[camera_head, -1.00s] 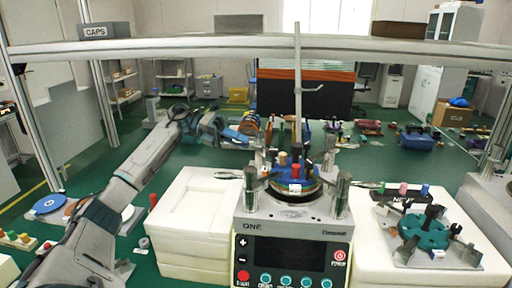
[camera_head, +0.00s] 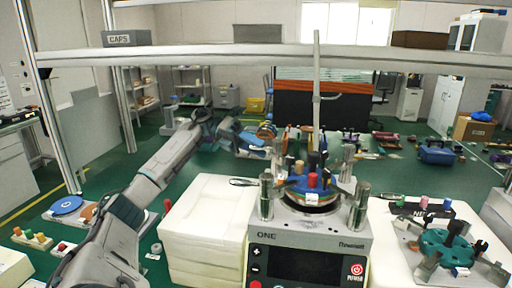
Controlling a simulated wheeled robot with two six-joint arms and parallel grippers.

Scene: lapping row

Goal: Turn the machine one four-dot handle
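The machine marked ONE (camera_head: 310,243) stands in front of me, with a dark screen and buttons on its front. On its top are a blue ring (camera_head: 305,191), a red peg (camera_head: 312,180) and several upright metal cylinders around them. Dark upright handles show at the back of the top; their dots are too small to read. My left arm reaches in from the left, and its gripper (camera_head: 247,140) is left of and beyond the machine, apart from it. The fingers are too small and cluttered to tell open from shut. My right gripper is not in view.
White blocks flank the machine, a stacked one at left (camera_head: 205,225) and one at right carrying a teal fixture (camera_head: 443,245). A metal rail (camera_head: 200,54) crosses above, with a thin upright post (camera_head: 316,90) behind the machine. Small parts lie on the green surface behind.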

